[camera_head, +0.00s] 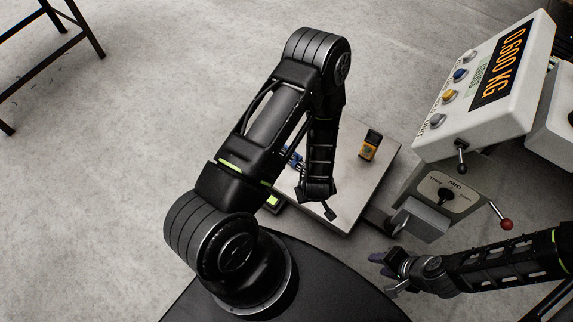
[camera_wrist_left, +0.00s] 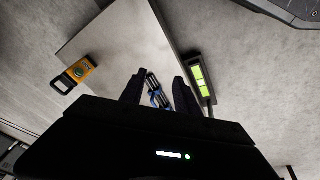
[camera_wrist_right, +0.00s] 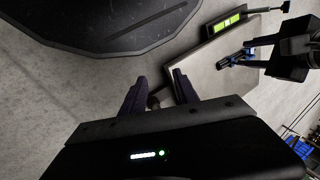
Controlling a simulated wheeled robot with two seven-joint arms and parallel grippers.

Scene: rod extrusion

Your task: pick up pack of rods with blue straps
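The pack of rods with blue straps (camera_head: 292,158) lies on the pale platform (camera_head: 378,187), partly hidden behind my left arm in the head view. In the left wrist view the dark rods and blue straps (camera_wrist_left: 158,98) show between the two fingers of my left gripper (camera_wrist_left: 158,80), with gaps visible beside them. The left gripper is open. The right wrist view also shows the pack (camera_wrist_right: 236,57) at the left gripper's fingers. My right gripper (camera_head: 383,268) is off the platform's front right side. Its fingers (camera_wrist_right: 160,82) are apart and empty.
A yellow and black device (camera_head: 370,145) stands on the platform. A green-lit display (camera_wrist_left: 198,77) is at its edge. A white control panel reading 0.600 KG (camera_head: 490,75), with levers and a red knob (camera_head: 506,224), stands right. Open concrete floor lies left.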

